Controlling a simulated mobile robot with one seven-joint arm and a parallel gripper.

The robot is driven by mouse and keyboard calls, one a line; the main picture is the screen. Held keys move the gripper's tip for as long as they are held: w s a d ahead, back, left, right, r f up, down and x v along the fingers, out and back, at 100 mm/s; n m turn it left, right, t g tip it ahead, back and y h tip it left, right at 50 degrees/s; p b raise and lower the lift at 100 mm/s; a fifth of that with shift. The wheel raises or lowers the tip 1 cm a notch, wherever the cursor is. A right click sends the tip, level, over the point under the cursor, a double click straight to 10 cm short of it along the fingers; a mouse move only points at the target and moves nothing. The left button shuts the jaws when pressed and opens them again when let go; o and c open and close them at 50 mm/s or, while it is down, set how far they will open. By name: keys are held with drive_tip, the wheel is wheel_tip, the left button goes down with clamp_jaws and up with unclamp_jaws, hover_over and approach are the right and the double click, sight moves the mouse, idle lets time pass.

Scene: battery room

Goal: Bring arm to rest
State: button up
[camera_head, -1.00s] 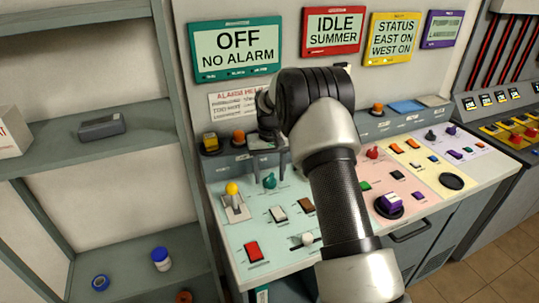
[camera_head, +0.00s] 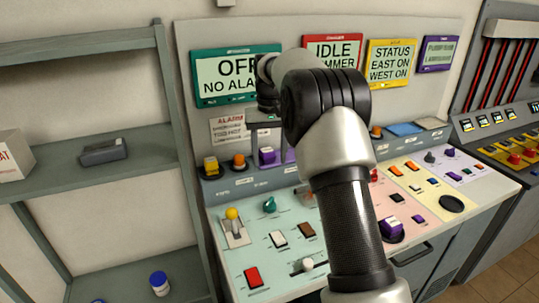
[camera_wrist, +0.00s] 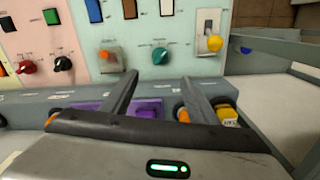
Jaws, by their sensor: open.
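My arm rises through the middle of the head view, in front of the control desk (camera_head: 235,262). My gripper (camera_head: 265,130) is in front of the back panel, below the green-framed screen (camera_head: 213,78) reading OFF, NO ALARM, and hides part of it. In the wrist view my gripper (camera_wrist: 158,82) has its two fingers apart with nothing between them. The fingers extend over the desk's back ledge, near a purple device (camera_wrist: 145,108) and an orange knob (camera_wrist: 183,114). I cannot tell whether they touch anything.
The desk carries a yellow-topped lever (camera_head: 232,214), a teal knob (camera_head: 269,204) and a red rocker switch (camera_head: 252,277). A grey shelf (camera_head: 70,174) stands at the left with a box (camera_head: 12,157) and a dark grey device (camera_head: 103,152). Another console (camera_head: 500,130) stands at the right.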

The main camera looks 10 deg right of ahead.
drive_tip(key=s+r+t+p, duration=0.3)
drive_tip(key=s+r, duration=1.3)
drive_tip(key=s+f+t+p, duration=0.1)
drive_tip(key=s+t+p, duration=0.1)
drive_tip(key=s, duration=1.9)
drive_tip(key=shift+s+f+t, duration=0.15)
drive_tip(key=shift+f+t, duration=0.15)
drive_tip(key=shift+f, duration=0.1)
